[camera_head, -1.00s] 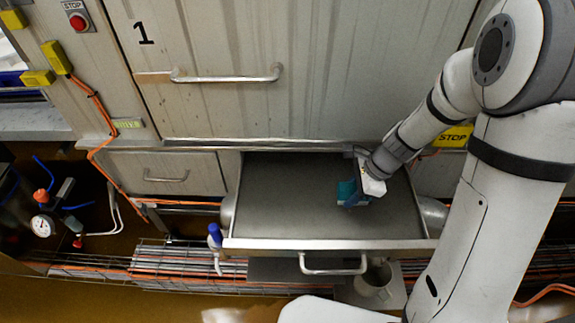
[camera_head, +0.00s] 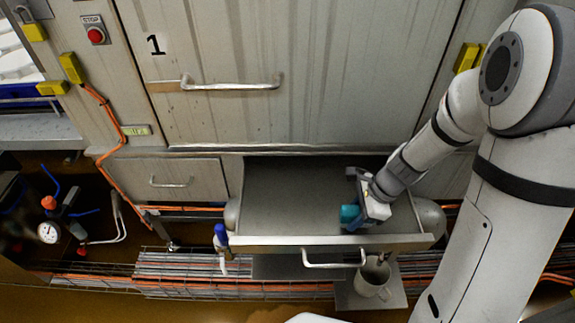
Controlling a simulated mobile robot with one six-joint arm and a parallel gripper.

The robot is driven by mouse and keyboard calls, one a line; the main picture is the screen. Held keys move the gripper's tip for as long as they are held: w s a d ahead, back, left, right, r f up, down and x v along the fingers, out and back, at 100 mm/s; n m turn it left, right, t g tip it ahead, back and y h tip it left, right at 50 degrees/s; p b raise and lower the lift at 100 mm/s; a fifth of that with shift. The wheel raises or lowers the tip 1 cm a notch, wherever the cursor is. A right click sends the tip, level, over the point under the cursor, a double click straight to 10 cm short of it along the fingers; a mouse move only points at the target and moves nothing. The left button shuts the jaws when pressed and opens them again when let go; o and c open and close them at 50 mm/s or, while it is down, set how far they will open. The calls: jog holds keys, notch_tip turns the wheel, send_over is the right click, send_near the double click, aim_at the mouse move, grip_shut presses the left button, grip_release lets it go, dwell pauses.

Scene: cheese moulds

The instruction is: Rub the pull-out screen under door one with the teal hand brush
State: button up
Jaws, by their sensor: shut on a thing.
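Door one (camera_head: 300,105), a large pale panel marked "1" with a bar handle, is shut. Below it the pull-out screen (camera_head: 285,195), a grey sheet in a metal frame with a front handle (camera_head: 334,264), is drawn out. My gripper (camera_head: 368,206) is over the right part of the screen, shut on the teal hand brush (camera_head: 350,214). The teal part shows at the gripper's left side, near the screen's front right. The brush's underside is hidden, so I cannot tell whether it touches the screen.
A white mug (camera_head: 372,279) stands on a small plate below the screen's front right. A blue-capped bottle (camera_head: 221,241) is at the front left corner. Orange cables and a wire tray (camera_head: 190,272) run below. A pressure gauge (camera_head: 48,232) is at far left.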

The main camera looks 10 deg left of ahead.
jog(key=shift+w+r+p, duration=0.1)
jog(key=shift+r+p, duration=2.5)
jog(key=shift+r, duration=0.85)
